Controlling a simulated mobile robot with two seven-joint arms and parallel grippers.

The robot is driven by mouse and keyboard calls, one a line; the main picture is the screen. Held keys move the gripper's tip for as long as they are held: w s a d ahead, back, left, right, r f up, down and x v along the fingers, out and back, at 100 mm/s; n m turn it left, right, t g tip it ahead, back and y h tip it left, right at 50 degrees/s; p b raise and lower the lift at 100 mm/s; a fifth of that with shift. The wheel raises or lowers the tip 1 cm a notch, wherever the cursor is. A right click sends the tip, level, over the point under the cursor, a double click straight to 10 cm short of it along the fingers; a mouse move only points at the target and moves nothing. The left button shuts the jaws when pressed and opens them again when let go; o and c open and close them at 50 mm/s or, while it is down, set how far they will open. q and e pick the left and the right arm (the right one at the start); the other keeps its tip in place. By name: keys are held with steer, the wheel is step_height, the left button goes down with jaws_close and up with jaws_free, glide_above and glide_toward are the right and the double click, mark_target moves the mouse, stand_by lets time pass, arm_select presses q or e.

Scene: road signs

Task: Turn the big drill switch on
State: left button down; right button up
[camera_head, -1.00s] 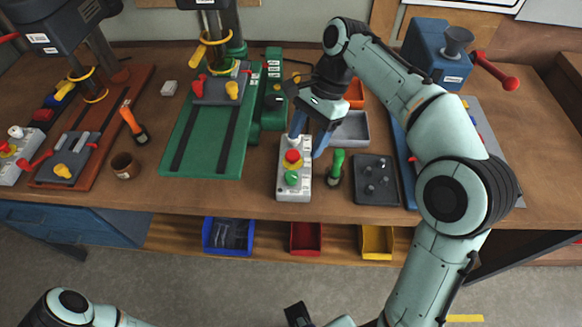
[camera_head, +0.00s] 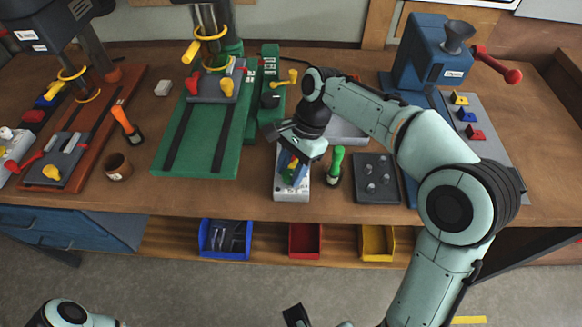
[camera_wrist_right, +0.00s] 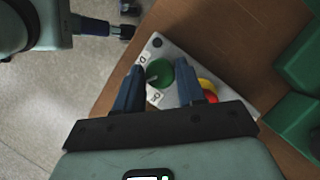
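A light grey switch box (camera_head: 292,192) stands on the bench beside the green drill base (camera_head: 205,145). In the right wrist view the box (camera_wrist_right: 157,46) has a round green knob (camera_wrist_right: 160,73), with a red button (camera_wrist_right: 210,97) on yellow behind it. My right gripper (camera_wrist_right: 158,82) is open over the box, its two blue fingers either side of the green knob. Contact with the knob cannot be told. In the head view the gripper (camera_head: 292,170) hides most of the box top. My left gripper seems to show at the wrist view's upper left (camera_wrist_right: 121,32); its opening is unclear.
A blue machine (camera_head: 432,60) stands at the back right. An orange-handled tool (camera_head: 128,125) and brown cup (camera_head: 118,168) are left. Coloured bins sit below the bench edge.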

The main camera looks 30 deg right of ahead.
steer(key=c, duration=0.5)
arm_select(q)
steer(key=shift+r, duration=0.1)
